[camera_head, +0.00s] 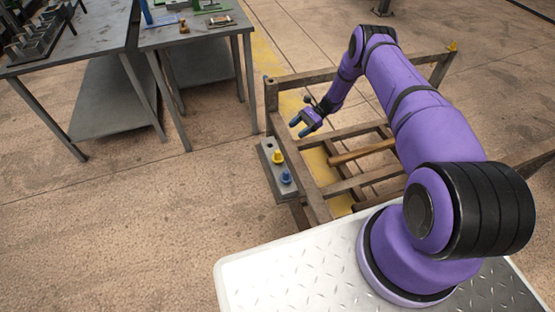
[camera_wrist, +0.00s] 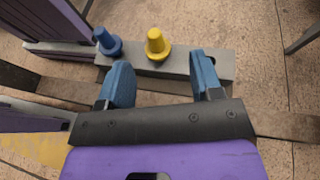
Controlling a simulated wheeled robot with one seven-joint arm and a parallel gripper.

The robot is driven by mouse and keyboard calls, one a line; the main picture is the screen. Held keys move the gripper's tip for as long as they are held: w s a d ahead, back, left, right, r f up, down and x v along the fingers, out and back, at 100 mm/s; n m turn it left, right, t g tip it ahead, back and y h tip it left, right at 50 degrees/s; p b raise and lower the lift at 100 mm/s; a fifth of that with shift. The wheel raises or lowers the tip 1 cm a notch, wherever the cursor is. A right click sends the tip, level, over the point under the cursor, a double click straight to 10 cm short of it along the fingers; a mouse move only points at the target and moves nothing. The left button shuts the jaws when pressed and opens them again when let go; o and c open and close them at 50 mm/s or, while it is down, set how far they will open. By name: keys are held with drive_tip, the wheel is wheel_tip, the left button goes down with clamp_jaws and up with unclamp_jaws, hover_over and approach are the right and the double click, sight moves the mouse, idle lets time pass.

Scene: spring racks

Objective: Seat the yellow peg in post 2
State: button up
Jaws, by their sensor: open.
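A yellow peg (camera_head: 278,156) stands upright in a grey block (camera_head: 268,160) fixed along the left side of a brown frame. In the wrist view the yellow peg (camera_wrist: 156,45) stands just beyond the gap between the fingers. A blue peg (camera_head: 286,177) stands beside it, to the left in the wrist view (camera_wrist: 107,41). My gripper (camera_head: 297,127) is open and empty, above and apart from the block. The frame's corner posts include a far left post (camera_head: 271,95) and a far right post (camera_head: 441,70) with a small yellow piece on top. No post number is readable.
The brown frame has several crossbars and a lighter wooden bar (camera_head: 362,152) inside it. Grey tables (camera_head: 190,35) with tools and racks stand at the upper left. The floor left of the block is clear.

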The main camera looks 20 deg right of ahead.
drive_tip(key=m+y, duration=0.1)
approach(277, 153)
drive_tip(key=d, duration=0.1)
drive_tip(key=x, duration=0.7)
drive_tip(key=f+x, duration=0.1)
drive_tip(key=x, duration=0.2)
drive_tip(key=shift+w+a+f, duration=0.1)
drive_tip(key=shift+w+a, duration=0.15)
drive_tip(key=shift+w, duration=0.05)
drive_tip(key=shift+c, duration=0.4)
clamp_jaws()
